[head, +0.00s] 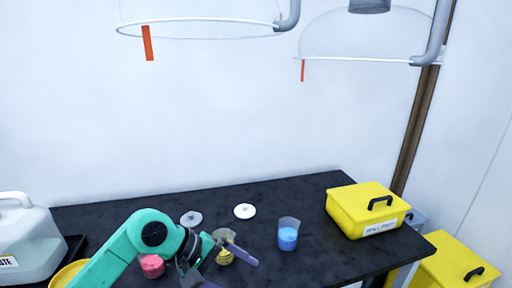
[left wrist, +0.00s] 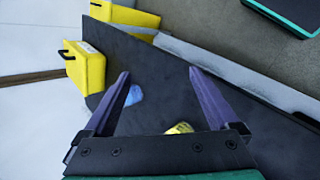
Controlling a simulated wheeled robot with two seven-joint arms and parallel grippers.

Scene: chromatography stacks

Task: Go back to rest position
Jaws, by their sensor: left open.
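My left arm comes in from the lower left in the head view, with its gripper (head: 222,262) over the front of the black table (head: 305,192). The gripper is open, and in the left wrist view its two purple fingers (left wrist: 166,100) stand wide apart with nothing held between them. A beaker with yellow contents (head: 224,256) stands beside the gripper, partly covered by it; its yellow part (left wrist: 180,128) shows at the lower edge of the left wrist view. A beaker with blue contents (head: 288,238) stands to the right, apart from the gripper. My right gripper is not in view.
Pink contents (head: 152,266) show behind my left arm. Two white discs (head: 245,211) lie at the back. A yellow box (head: 365,212) stands at the table's right end, another (head: 455,268) lower beyond it. A white jug (head: 25,240) stands at left. Clear hoods (head: 370,35) hang above.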

